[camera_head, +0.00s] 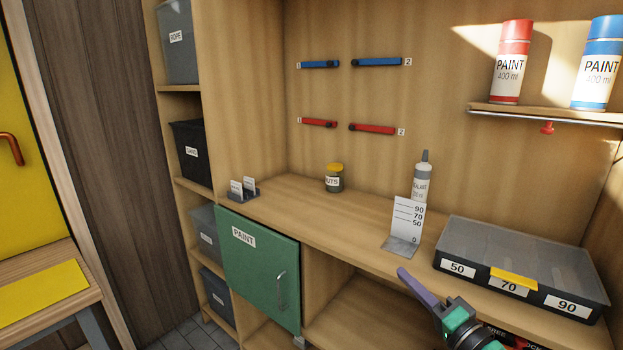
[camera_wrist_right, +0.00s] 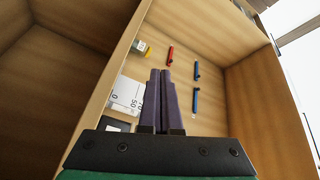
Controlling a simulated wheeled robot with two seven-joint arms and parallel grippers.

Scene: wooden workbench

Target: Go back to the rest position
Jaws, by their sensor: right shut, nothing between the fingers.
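My right gripper (camera_head: 405,276) comes in from the bottom right in the head view, in front of the bench's front edge and just below the white measuring card. In the right wrist view its two purple fingers (camera_wrist_right: 161,78) lie together with nothing between them. My left gripper does not show in the head view.
The workbench (camera_head: 300,205) carries a nuts jar (camera_head: 334,180), a sealant tube (camera_head: 422,184), a measuring card (camera_head: 406,225) and a grey sorting box (camera_head: 520,255). A green PAINT door (camera_head: 258,268) hangs below. Paint cans (camera_head: 512,60) stand on the shelf.

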